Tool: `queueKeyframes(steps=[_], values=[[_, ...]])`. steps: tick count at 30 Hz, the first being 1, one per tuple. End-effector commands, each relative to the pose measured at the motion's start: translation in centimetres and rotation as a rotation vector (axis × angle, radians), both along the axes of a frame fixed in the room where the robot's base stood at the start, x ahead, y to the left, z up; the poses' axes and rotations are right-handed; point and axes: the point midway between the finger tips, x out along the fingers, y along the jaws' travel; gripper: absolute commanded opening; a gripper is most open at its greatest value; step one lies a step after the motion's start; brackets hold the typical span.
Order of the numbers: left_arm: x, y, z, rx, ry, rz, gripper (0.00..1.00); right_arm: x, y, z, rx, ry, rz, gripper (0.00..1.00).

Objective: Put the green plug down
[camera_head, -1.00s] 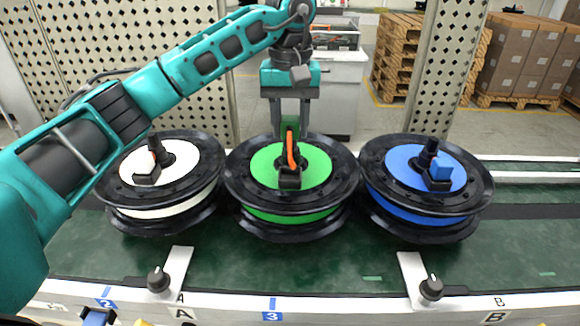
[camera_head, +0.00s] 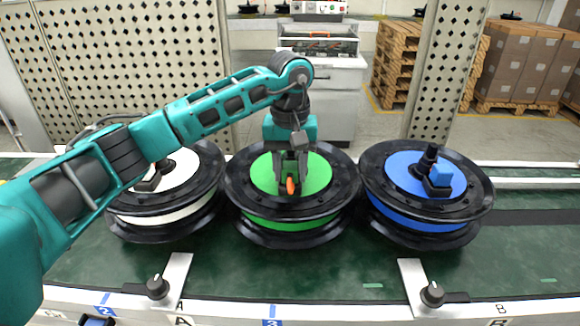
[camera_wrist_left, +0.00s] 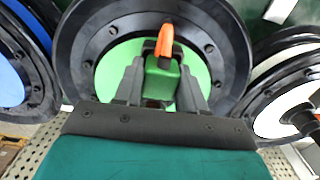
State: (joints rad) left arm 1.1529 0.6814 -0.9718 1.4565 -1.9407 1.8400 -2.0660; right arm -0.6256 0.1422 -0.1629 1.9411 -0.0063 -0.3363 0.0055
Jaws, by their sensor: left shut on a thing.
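The green plug (camera_wrist_left: 162,84) shows between the fingers of my left gripper in the left wrist view, with an orange part (camera_wrist_left: 165,42) at its end. In the head view my left gripper (camera_head: 291,184) points down over the middle of the green-faced wheel (camera_head: 318,176), shut on the plug. The orange part also shows there, low between the fingers. The fingers hide most of the plug and the wheel's hub, so I cannot tell whether the plug touches the hub. My right gripper is not in view.
A white-faced wheel (camera_head: 186,172) stands close on the left and a blue-faced wheel (camera_head: 402,174) on the right, its hub carrying a blue plug (camera_head: 441,174). Perforated posts (camera_head: 447,62) rise behind. The green belt (camera_head: 330,272) in front is clear.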

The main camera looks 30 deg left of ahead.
Motion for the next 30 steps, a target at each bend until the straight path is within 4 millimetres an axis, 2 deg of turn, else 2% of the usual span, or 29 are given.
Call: queueKeyframes(steps=[12,13,18,21,30], values=[[-0.1,0.0,-1.5,0.002,0.008,0.001,0.10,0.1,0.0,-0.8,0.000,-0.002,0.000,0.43],[-0.1,0.0,-1.5,0.001,0.008,0.001,0.42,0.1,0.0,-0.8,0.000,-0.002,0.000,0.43],[-0.1,0.0,-1.6,0.002,0.010,0.002,0.58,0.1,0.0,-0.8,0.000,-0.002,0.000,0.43],[-0.2,0.1,-1.6,0.004,0.011,0.002,0.66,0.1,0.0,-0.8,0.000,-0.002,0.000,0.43],[-0.2,0.3,-1.6,0.008,0.014,0.006,0.66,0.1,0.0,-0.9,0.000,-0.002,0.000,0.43]])
